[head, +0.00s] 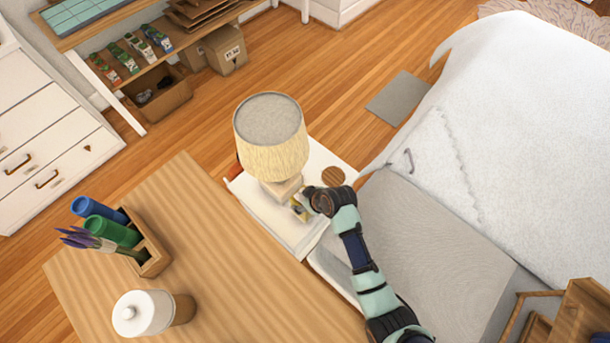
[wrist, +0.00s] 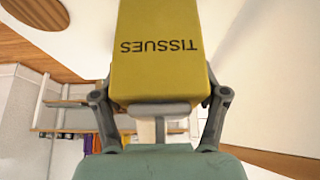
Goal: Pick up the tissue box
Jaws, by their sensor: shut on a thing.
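The yellow tissue box (wrist: 160,65) fills the upper middle of the wrist view, with the word "TISSUES" upside down on its face. My gripper (wrist: 160,98) has a finger on each side of the box and is shut on it. In the head view my gripper (head: 305,204) is low over the white nightstand (head: 318,160), just in front of the lamp base. Only a small yellow part of the box (head: 297,208) shows there; the rest is hidden. I cannot tell whether the box touches the nightstand.
A table lamp (head: 271,140) stands close beside my gripper. A round brown coaster (head: 333,176) lies behind it. A wooden desk (head: 190,240) with a pen holder (head: 150,257) and a white jar (head: 142,313) is at left. A bed (head: 520,130) is at right.

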